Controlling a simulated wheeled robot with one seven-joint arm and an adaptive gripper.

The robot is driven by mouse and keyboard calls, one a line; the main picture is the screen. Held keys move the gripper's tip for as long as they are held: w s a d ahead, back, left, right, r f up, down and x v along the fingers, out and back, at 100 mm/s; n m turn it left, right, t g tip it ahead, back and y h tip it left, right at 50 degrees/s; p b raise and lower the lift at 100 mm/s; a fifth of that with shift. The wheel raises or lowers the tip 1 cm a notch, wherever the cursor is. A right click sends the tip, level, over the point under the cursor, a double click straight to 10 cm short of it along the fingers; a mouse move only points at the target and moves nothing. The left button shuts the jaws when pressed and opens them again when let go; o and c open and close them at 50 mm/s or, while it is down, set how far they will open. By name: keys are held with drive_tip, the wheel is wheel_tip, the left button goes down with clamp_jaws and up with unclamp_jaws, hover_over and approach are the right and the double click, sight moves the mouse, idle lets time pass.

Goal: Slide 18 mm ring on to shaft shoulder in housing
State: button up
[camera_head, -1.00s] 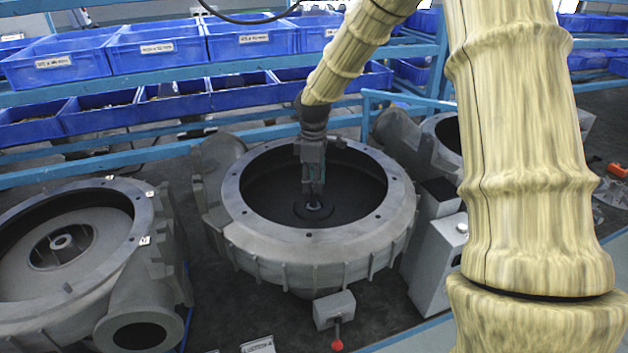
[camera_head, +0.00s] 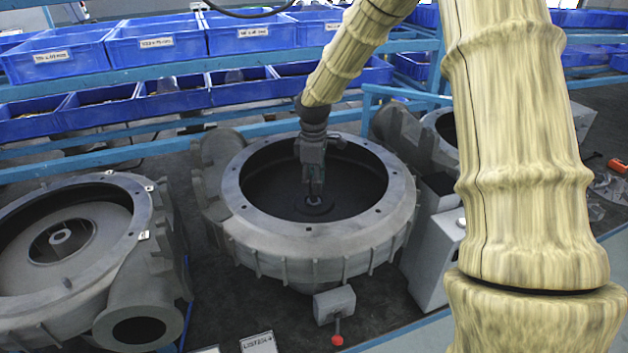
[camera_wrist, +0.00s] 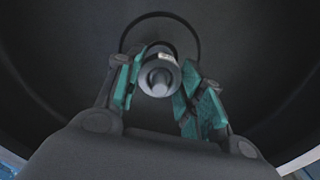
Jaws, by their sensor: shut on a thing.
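The housing (camera_head: 240,220) is a large round grey casting with a dark, open bowl. My gripper (camera_head: 315,194) reaches down into it, its fingertips at the hub in the middle. In the wrist view my gripper (camera_wrist: 166,92) has its teal fingers on either side of a grey metal ring (camera_wrist: 149,62), shut on it. The pale end of the shaft (camera_wrist: 160,81) shows through the middle of the ring, so the ring is around the shaft. The shoulder is hidden, and I cannot tell whether the ring touches it.
A second grey housing (camera_head: 150,215) stands at the left, and more castings (camera_head: 402,133) at the right. A grey box (camera_head: 433,262) stands close to the housing's right side. Blue bins (camera_head: 155,47) fill a rack behind. The housing's rim surrounds my gripper.

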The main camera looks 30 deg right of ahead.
drive_tip(key=shift+f+b, duration=0.55)
drive_tip(key=shift+f, duration=1.6)
idle(1.3)
drive_tip(key=o, duration=1.1)
wheel_tip(320, 180, up, 12)
idle(0.3)
